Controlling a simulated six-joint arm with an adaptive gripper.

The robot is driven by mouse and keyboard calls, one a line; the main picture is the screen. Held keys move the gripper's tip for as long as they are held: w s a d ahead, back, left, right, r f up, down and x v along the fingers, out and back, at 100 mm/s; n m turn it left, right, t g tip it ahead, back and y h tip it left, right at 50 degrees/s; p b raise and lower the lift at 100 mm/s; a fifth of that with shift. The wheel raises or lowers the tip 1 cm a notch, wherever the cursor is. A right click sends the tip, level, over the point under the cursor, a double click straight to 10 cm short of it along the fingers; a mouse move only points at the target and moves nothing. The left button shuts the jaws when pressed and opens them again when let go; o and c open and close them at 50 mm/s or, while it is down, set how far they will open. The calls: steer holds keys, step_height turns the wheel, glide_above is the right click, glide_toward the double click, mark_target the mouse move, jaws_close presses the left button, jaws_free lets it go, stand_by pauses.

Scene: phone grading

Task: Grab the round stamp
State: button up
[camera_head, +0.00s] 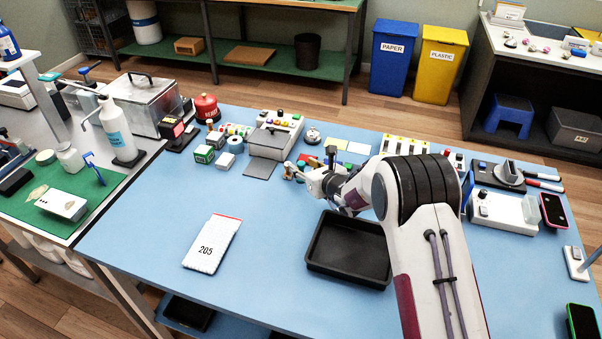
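My gripper (303,174) is at the middle of the blue table, reaching left from my arm. Small brownish objects (289,171) are right at its fingertips. They look like stamp handles, but they are too small for me to tell which is the round stamp. I cannot tell whether the fingers touch them, or whether the gripper is open or shut. Small red and green pads (311,160) lie just behind the gripper. My arm hides part of the table to the right.
A black tray (318,265) sits in front of my gripper. A white pad marked 205 (212,244) lies front left. A grey device with buttons (273,138) stands behind the gripper, and a small round metal item (312,136) is beside it.

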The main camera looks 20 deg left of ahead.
steer(key=shift+w+a+f, duration=0.15)
steer(key=shift+w+a, duration=0.05)
steer(key=shift+a, duration=0.05)
stand_by(0.4)
jaws_close()
